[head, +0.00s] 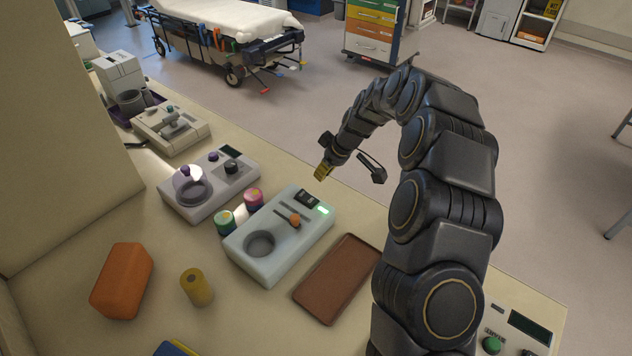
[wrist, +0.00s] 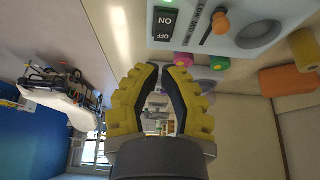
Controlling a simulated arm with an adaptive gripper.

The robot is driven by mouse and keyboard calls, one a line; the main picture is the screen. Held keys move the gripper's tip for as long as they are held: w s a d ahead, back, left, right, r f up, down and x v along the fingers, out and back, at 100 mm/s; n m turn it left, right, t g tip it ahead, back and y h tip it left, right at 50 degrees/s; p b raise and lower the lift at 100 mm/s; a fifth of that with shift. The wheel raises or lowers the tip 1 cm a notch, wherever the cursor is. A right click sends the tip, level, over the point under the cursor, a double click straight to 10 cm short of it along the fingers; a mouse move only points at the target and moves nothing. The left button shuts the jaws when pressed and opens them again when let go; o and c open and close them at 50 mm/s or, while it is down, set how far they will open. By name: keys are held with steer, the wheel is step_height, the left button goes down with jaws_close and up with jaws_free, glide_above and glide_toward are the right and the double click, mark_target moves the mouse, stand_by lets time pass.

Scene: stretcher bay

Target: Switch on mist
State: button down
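A pale box-shaped device (head: 285,255) stands on the bench, with a dark rocker switch (head: 306,199), an orange-knobbed slider (head: 294,220), a round well (head: 260,243) and a lit green light (head: 322,210). In the wrist view the rocker switch (wrist: 165,22) is marked ON and OFF, and the orange knob (wrist: 221,22) shows beside it.
A brown tray (head: 338,280) lies to the right. An orange block (head: 122,281) and yellow cylinder (head: 196,287) stand nearer.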

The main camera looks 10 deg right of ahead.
steer(key=shift+s+v, duration=0.1)
steer(key=shift+v, duration=1.25)
steer(key=shift+s+v, duration=0.15)
steer(key=shift+v, duration=1.15)
steer(key=shift+d, duration=0.15)
steer(key=s+a+r+m+g, duration=0.1)
steer(key=s+a+r, duration=0.4)
steer(key=s, duration=0.4)
steer(key=s+d+r+m+g+h, duration=0.1)
steer(key=s+m, duration=0.3)
steer(key=s, duration=1.1)
steer(key=s+d+r+m+g+h, duration=0.2)
steer(key=s+d+r+m+g, duration=0.1)
steer(key=s, duration=1.3)
steer(key=shift+d+m, duration=0.5)
steer(key=shift+d, duration=0.05)
steer(key=shift+w, duration=0.1)
